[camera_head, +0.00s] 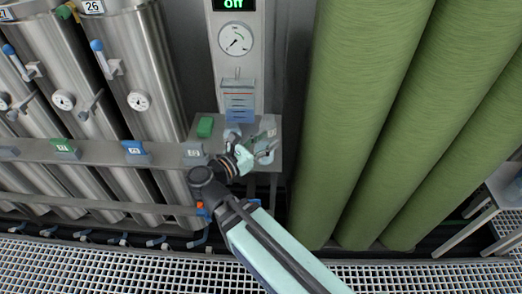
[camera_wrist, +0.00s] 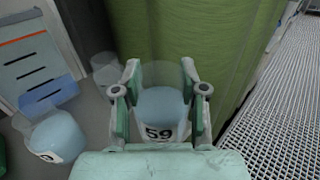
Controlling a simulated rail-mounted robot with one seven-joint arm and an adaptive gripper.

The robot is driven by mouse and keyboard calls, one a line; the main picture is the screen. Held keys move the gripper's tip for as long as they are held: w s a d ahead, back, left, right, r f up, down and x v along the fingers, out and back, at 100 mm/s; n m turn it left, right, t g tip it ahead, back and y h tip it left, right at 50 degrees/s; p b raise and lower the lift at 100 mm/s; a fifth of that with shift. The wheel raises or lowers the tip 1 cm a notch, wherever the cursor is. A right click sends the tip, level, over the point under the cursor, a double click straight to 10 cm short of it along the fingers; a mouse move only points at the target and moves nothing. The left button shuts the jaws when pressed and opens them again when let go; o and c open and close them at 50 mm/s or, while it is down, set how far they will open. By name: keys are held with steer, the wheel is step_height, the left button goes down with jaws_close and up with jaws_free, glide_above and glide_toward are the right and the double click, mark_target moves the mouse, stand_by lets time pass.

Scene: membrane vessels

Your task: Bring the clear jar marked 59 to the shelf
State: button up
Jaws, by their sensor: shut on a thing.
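My gripper (camera_wrist: 160,105) is shut on the clear jar marked 59 (camera_wrist: 162,100), with a finger on each side of it. The jar holds pale blue content, and its white label with black 59 faces the wrist camera. In the head view my gripper (camera_head: 256,155) is over the right part of a grey shelf (camera_head: 205,150) below the gauge panel. The held jar is hard to make out there. I cannot tell whether its base touches the shelf.
Another labelled jar with blue content (camera_wrist: 58,138) stands left of my gripper, and a clear vessel (camera_wrist: 105,68) stands behind. A green block (camera_head: 205,127) lies on the shelf. Large green cylinders (camera_head: 365,120) rise close on the right; steel vessels (camera_head: 140,70) stand left.

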steer(key=w, duration=0.1)
steer(key=w+f, duration=0.2)
steer(key=w, duration=0.1)
steer(key=shift+d, duration=0.15)
steer(key=shift+f+b, duration=0.75)
steer(key=shift+b, duration=0.35)
steer(key=shift+f+b, duration=0.2)
steer(key=shift+b, duration=0.45)
steer(key=o, duration=1.3)
steer(key=shift+o, duration=0.2)
steer(key=shift+s, duration=0.1)
steer(key=v, duration=1.2)
